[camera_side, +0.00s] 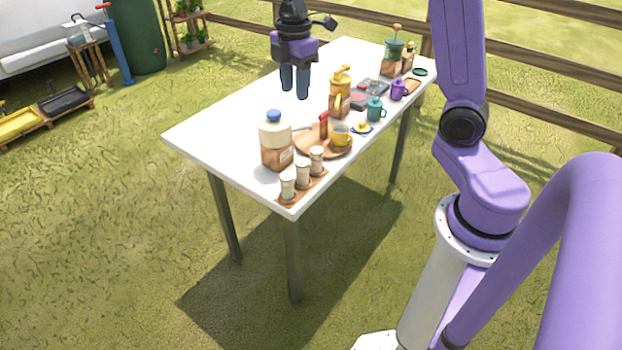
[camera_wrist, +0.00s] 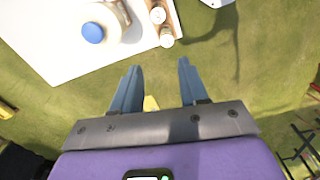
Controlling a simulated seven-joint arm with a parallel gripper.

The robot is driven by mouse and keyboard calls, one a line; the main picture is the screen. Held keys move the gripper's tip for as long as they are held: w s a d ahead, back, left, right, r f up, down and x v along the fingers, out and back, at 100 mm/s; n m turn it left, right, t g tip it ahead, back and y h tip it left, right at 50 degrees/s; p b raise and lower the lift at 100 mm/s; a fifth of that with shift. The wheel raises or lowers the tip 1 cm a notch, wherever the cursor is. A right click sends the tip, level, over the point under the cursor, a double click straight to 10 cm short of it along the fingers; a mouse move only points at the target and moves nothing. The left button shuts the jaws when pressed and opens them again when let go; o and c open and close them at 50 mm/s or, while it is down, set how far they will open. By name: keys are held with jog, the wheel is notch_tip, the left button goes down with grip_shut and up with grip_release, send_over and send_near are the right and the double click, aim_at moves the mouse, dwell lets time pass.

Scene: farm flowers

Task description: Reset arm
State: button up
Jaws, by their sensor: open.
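My gripper (camera_side: 295,93) hangs above the white table (camera_side: 215,125) in the side view, fingers pointing down and apart. Nothing is between the fingers. In the wrist view my gripper (camera_wrist: 159,68) also shows its two blue-grey fingers spread wide and empty. A jug with a blue cap (camera_side: 276,143) stands on the near end of the table. It also shows in the wrist view (camera_wrist: 108,20) at the top left. Three small jars (camera_side: 302,174) stand in a row on a wooden board at the table's near corner.
Farther back are a yellow bottle (camera_side: 340,95), a teal mug (camera_side: 375,110), a purple mug (camera_side: 398,90) and a green-topped grinder (camera_side: 393,58). The table's left half is clear.

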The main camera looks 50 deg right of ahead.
jog(key=s+a+m, duration=0.2)
jog(key=s+a, duration=0.7)
jog(key=s, duration=0.5)
jog(key=s+f+m, duration=0.1)
jog(key=s+f, duration=0.2)
jog(key=s, duration=1.1)
jog(key=shift+d, duration=0.4)
